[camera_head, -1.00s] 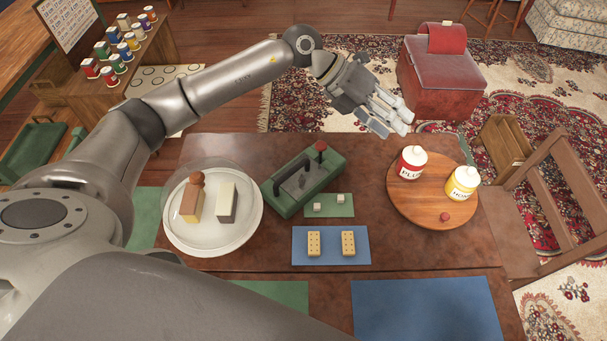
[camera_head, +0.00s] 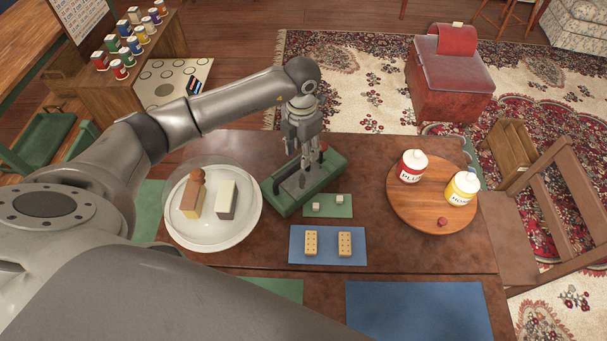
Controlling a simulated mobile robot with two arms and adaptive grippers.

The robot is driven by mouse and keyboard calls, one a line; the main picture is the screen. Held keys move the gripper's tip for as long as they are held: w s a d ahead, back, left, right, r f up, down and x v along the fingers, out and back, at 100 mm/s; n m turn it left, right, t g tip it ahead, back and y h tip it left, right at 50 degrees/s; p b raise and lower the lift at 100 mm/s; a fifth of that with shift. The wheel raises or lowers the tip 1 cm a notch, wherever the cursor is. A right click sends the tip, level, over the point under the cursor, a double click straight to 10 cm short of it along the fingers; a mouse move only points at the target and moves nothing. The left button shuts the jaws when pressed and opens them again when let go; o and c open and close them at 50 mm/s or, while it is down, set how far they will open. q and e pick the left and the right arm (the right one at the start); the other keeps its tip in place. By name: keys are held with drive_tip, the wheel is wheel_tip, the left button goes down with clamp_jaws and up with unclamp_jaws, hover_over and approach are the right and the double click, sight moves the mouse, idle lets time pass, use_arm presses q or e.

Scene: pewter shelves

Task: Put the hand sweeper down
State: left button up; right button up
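My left gripper (camera_head: 304,152) points down over the long green holder (camera_head: 288,204) on the brown table. Its fingertips are at or just above the holder's grey middle. The fingers look close together, but their gap is too small to judge, and I cannot tell whether they touch or hold anything. The holder has a dark handle at its left end and a red knob (camera_head: 323,146) at its far end, partly behind the gripper. I cannot tell for sure which thing is the hand sweeper. My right gripper is not in view.
Left of the holder, a clear dome covers a white plate (camera_head: 238,230) with two blocks. A round wooden board (camera_head: 405,207) at right bears two jars and a small red knob. A green mat (camera_head: 340,211) and blue mat (camera_head: 300,259) lie in front. Bare tabletop lies between.

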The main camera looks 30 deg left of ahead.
use_arm(q)
drive_tip(key=p, duration=0.2)
hover_over(305, 172)
drive_tip(key=f, duration=0.5)
drive_tip(key=shift+s+a, duration=0.1)
drive_tip(key=shift+s, duration=0.1)
drive_tip(key=shift+f, duration=0.2)
drive_tip(key=c, duration=0.9)
clamp_jaws()
drive_tip(key=shift+w+r, duration=0.1)
